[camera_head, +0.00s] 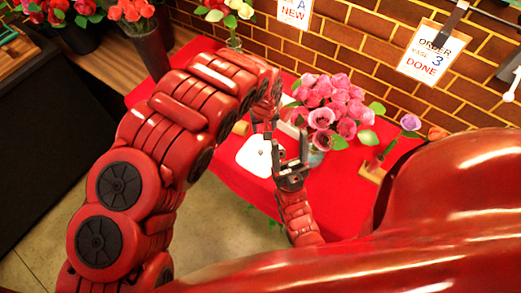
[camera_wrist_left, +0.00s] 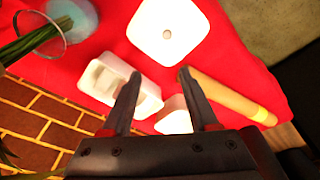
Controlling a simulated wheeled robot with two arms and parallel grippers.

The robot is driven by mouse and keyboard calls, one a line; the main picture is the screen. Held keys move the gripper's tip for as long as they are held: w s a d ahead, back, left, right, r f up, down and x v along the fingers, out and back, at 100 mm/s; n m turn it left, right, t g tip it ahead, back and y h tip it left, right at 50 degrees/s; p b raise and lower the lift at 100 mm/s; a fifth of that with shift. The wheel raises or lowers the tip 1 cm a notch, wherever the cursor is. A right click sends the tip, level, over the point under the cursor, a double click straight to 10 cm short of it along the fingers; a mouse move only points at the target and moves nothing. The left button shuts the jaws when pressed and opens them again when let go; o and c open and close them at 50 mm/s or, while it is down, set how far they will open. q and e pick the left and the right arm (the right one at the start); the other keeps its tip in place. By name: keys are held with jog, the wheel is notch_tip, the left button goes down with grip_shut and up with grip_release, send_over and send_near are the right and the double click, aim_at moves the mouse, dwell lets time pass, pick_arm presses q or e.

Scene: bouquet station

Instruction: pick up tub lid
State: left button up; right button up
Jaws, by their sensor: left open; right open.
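The tub lid (camera_head: 252,158) is a white, rounded square with a small knob in its middle. It lies flat on the red table and also shows at the top of the left wrist view (camera_wrist_left: 180,20). My left gripper (camera_head: 264,127) is open and empty, above the table just behind the lid; in the left wrist view its fingertips (camera_wrist_left: 159,75) point toward the lid, apart from it. A white tub (camera_wrist_left: 148,98) with an open recess lies beside the left finger. My right gripper (camera_head: 291,165) is open and empty, to the right of the lid.
A tan cylinder (camera_wrist_left: 225,94) lies beside the lid. A glass vase (camera_head: 315,156) of pink flowers stands right of the grippers. A wooden stand (camera_head: 372,172) with a purple flower is further right. More bouquets and a brick wall (camera_head: 340,35) are behind.

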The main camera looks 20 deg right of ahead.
pick_arm(q)
jog(key=s+a+b, duration=0.1)
jog(key=b, duration=0.8)
send_near(261, 151)
jog(key=shift+w+d+f+y, duration=0.15)
jog(key=shift+w+f+y, duration=0.15)
jog(key=shift+f, duration=0.2)
jog(key=shift+f+p, duration=0.4)
jog(key=shift+p, duration=0.05)
jog(key=shift+w+f, duration=0.15)
jog(key=shift+f, duration=0.55)
jog(key=shift+f+p, duration=0.4)
jog(key=shift+p, duration=0.1)
notch_tip(261, 151, down, 3)
jog(key=shift+d+r+p, duration=0.15)
jog(key=shift+p, duration=0.35)
jog(key=shift+w+f, duration=0.25)
jog(key=shift+f, duration=0.6)
jog(key=shift+c, duration=0.2)
grip_shut()
